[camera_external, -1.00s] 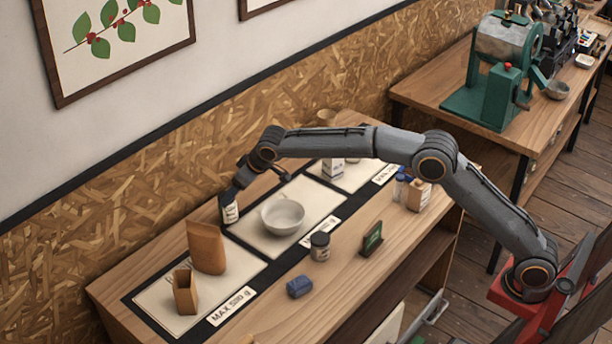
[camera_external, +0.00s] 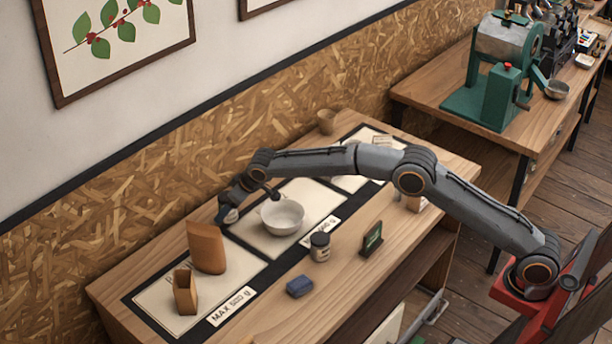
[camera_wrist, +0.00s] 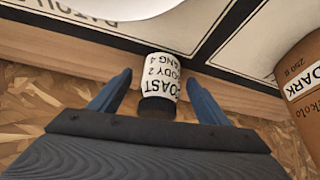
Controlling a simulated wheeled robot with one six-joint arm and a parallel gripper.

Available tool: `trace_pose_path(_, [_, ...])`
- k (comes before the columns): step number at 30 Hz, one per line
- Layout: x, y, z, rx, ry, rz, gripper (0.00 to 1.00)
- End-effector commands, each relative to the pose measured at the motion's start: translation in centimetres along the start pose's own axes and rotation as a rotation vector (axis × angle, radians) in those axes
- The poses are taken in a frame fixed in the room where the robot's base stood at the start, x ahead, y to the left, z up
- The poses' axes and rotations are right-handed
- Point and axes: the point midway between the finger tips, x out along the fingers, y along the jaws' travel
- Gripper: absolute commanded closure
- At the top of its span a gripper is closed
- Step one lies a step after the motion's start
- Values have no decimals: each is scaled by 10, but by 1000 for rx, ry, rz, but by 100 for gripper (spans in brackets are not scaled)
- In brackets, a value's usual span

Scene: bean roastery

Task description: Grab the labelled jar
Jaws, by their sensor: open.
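The labelled jar (camera_wrist: 162,72) has a white label with black print and a dark lid. In the wrist view it stands between the two blue fingers of my gripper (camera_wrist: 160,80), with a gap on each side. My gripper is open and not closed on it. In the external view my gripper (camera_external: 224,212) is low over the far edge of the table mat, and the jar (camera_external: 232,215) is mostly hidden by it. A second jar (camera_external: 320,247) with a dark lid and a pale label stands near the table's front.
A white bowl (camera_external: 282,217) is just right of my gripper. A tall brown bag (camera_external: 206,248) stands close on its left, with a smaller open bag (camera_external: 185,292) in front. A blue block (camera_external: 299,287) and a small dark sign (camera_external: 372,239) are along the front.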

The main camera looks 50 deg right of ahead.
Motion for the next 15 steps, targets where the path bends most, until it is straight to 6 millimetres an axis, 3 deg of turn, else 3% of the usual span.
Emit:
trace_pose_path(6, [0,0,0,0,0,0,32])
trace_pose_path(15, [-1,0,-1,0,1,0,80])
